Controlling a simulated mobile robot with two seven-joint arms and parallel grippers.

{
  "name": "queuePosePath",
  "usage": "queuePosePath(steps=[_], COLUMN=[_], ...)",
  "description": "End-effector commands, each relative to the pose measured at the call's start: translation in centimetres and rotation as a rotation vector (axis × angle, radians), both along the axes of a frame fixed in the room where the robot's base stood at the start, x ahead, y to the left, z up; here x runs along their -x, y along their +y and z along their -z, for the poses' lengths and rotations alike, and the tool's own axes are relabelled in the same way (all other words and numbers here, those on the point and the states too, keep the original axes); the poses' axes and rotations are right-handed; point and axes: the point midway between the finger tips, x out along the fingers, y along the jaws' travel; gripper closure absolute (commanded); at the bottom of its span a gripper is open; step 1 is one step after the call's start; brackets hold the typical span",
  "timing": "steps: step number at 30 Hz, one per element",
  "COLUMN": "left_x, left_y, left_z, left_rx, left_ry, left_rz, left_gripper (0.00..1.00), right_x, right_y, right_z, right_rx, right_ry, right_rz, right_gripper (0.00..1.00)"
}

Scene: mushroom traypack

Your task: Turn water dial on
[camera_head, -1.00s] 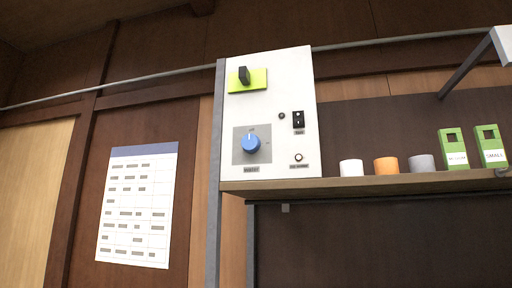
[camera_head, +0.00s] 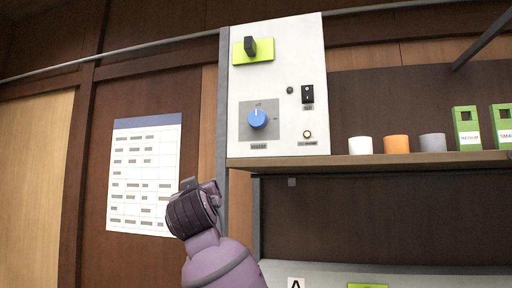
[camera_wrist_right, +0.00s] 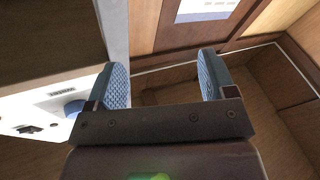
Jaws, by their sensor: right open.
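The blue water dial (camera_head: 257,118) sits on a grey plate with a "WATER" label, low on the left side of the white control panel (camera_head: 290,75). Its pointer faces roughly up. The dial also shows at the left of the right wrist view (camera_wrist_right: 74,107), partly hidden behind a finger. My right gripper (camera_head: 199,188) is below and left of the panel in the head view, apart from the dial. In the wrist view its two blue padded fingers (camera_wrist_right: 163,78) are spread with nothing between them. My left gripper is out of view.
A green plate with a black switch (camera_head: 252,48) is above the dial. A black rocker switch (camera_head: 308,94) and a round button (camera_head: 307,134) are to its right. A shelf (camera_head: 400,160) holds cups and green boxes. A paper chart (camera_head: 144,175) hangs at left.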

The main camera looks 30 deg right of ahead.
Motion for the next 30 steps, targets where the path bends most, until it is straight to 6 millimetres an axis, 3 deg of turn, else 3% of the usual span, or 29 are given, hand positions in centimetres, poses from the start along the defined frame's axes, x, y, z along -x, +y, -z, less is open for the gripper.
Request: queuePosePath(steps=[1,6,12,16,20,30], left_x=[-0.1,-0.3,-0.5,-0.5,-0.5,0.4], left_y=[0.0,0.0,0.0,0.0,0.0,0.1], left_z=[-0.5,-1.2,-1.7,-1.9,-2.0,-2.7], left_rx=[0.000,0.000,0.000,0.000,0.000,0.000], left_ry=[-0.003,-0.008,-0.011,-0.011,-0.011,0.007], left_rz=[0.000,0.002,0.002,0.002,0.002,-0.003], left_gripper=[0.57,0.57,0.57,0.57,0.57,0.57], right_x=[1.2,5.4,10.4,12.2,12.7,9.7], right_y=[-0.1,-1.7,-3.3,-3.8,-4.2,-7.9], right_z=[-3.8,-12.1,-17.7,-19.1,-19.5,-19.6], right_rx=[-0.021,-0.139,-0.311,-0.382,-0.410,-0.411], right_ry=[-0.031,-0.071,-0.084,-0.085,-0.082,-0.082], right_rz=[0.033,0.180,0.327,0.377,0.396,0.399], right_gripper=[0.23,0.23,0.23,0.23,0.23,0.23])
